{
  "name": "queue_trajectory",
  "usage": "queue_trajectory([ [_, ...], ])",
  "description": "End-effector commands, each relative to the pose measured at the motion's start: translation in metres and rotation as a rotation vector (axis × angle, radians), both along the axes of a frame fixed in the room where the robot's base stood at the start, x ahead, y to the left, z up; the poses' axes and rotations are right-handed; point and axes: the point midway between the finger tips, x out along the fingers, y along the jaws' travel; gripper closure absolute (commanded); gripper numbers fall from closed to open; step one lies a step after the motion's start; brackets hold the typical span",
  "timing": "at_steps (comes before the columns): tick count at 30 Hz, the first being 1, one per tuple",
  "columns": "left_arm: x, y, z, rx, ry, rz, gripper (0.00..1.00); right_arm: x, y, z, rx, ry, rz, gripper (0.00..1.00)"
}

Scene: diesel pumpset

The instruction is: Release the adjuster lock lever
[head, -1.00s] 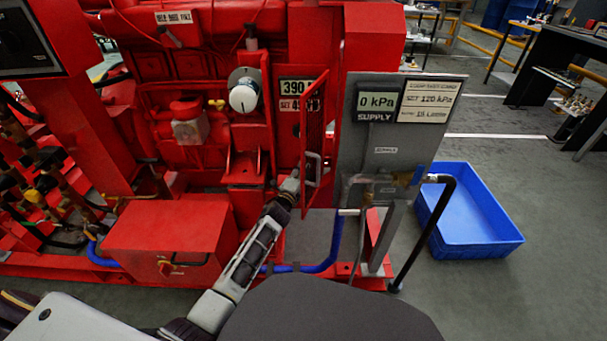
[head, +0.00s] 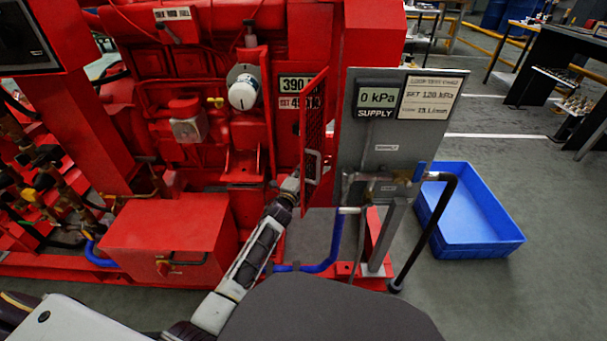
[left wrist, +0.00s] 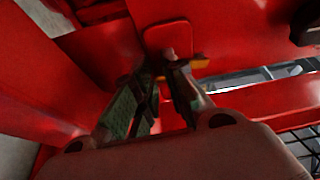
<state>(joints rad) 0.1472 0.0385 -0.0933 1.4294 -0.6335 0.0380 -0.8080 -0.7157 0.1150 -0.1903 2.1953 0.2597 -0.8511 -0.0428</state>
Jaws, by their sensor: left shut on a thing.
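My left arm reaches up from the bottom to the red engine, and my left gripper (head: 298,180) is by the open red mesh door, its tips partly hidden. In the left wrist view the two fingers of this gripper (left wrist: 162,100) stand close around a narrow red part. I take this part to be the adjuster lock lever; it is mostly hidden by the fingers. My right gripper is not in view.
The red mesh door (head: 315,125) stands open right of my left gripper, with a pale handle. A grey supply panel (head: 385,150) reading 0 kPa is to its right. A red box (head: 165,240) lies left of my arm. A blue tray (head: 475,225) is on the floor.

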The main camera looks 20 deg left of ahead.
Motion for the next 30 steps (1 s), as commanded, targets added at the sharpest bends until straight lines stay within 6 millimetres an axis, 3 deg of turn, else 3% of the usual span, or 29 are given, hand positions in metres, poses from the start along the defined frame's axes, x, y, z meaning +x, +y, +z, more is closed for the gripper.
queue_trajectory([
  [13, 0.002, -0.009, -0.005, -0.160, -0.045, -0.001, 1.00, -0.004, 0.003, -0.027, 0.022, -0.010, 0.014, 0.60],
  [26, 0.003, -0.011, -0.003, -0.187, -0.053, -0.001, 1.00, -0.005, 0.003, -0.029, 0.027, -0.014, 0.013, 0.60],
  [27, 0.003, -0.011, -0.003, -0.186, -0.053, -0.001, 0.84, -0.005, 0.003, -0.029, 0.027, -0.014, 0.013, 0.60],
  [30, 0.003, -0.011, -0.003, -0.186, -0.053, -0.001, 0.72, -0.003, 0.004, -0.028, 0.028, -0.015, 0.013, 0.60],
])
